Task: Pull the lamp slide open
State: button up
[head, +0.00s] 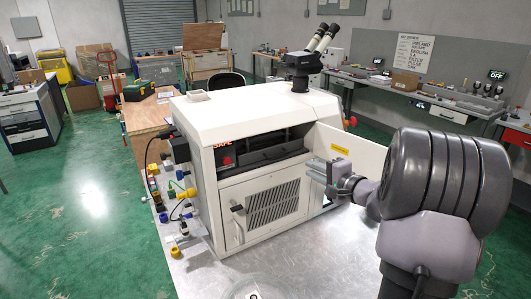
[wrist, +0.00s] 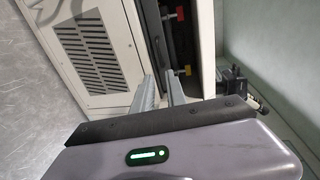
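The white machine (head: 240,115) stands on the bench with its front compartment open. A dark, wide part (head: 275,152), which looks like the lamp slide, sits inside the opening and appears pushed in. In the wrist view the dark opening (wrist: 152,35) runs up from the fingertips. My gripper (head: 318,166) is in front of the opening's lower right, beside the open door (head: 348,148). In the wrist view my gripper (wrist: 163,84) has its two fingers apart, with nothing clearly between them. I cannot tell whether they touch the slide.
A vented panel (head: 262,205) with a handle (head: 237,222) is below the opening. A red knob (head: 227,161) sits at the opening's left. Cables and coloured connectors (head: 168,195) line the machine's left side. The metal bench top (head: 300,262) in front is mostly clear.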

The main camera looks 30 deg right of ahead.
aim_at(280, 164)
jog(key=w+f, duration=0.1)
jog(key=w, duration=0.4)
jog(key=w+f, duration=0.1)
jog(key=w, duration=0.5)
jog(key=w+f, duration=0.1)
jog(key=w, duration=0.4)
jog(key=shift+w+a+f, duration=0.2)
jog(key=shift+w, duration=0.2)
grip_shut()
dwell(0.4)
